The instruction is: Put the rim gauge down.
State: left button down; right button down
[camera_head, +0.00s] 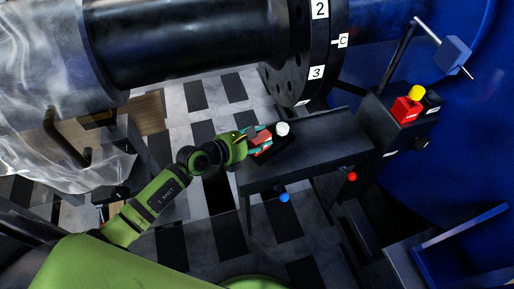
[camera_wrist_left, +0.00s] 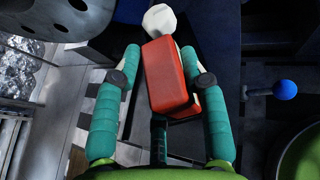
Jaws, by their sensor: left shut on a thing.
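The rim gauge appears as a red block (camera_head: 260,139) at the left end of the dark bench (camera_head: 325,139). In the left wrist view the red rim gauge (camera_wrist_left: 167,75) is tilted between the teal fingers of my left gripper (camera_wrist_left: 165,78), which is shut on it. My left gripper (camera_head: 258,140) also shows in the head view, over the bench's left end. A white faceted knob (camera_wrist_left: 160,19) lies just beyond the block; I cannot tell whether it is joined to it. The gauge's underside is hidden, so contact with the bench is unclear. My right gripper is out of view.
The white knob (camera_head: 282,129) sits near the bench's far edge. The bench top to its right is clear. A dark numbered flange (camera_head: 318,50) hangs close behind. A red box with a yellow button (camera_head: 407,108) stands at right. A blue knob (camera_head: 284,198) sticks out in front.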

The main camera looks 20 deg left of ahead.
pick_arm(q)
jog(key=shift+w+a, duration=0.25)
jog(key=shift+w, duration=0.05)
jog(key=shift+f+b, duration=0.9)
jog(key=shift+f, duration=1.05)
jog(key=c, duration=0.7)
grip_release()
jog(key=shift+s+f, duration=0.15)
jog(key=shift+f, duration=0.1)
jog(key=shift+s+r, duration=0.1)
jog(key=p+v, duration=0.1)
jog(key=v, duration=1.1)
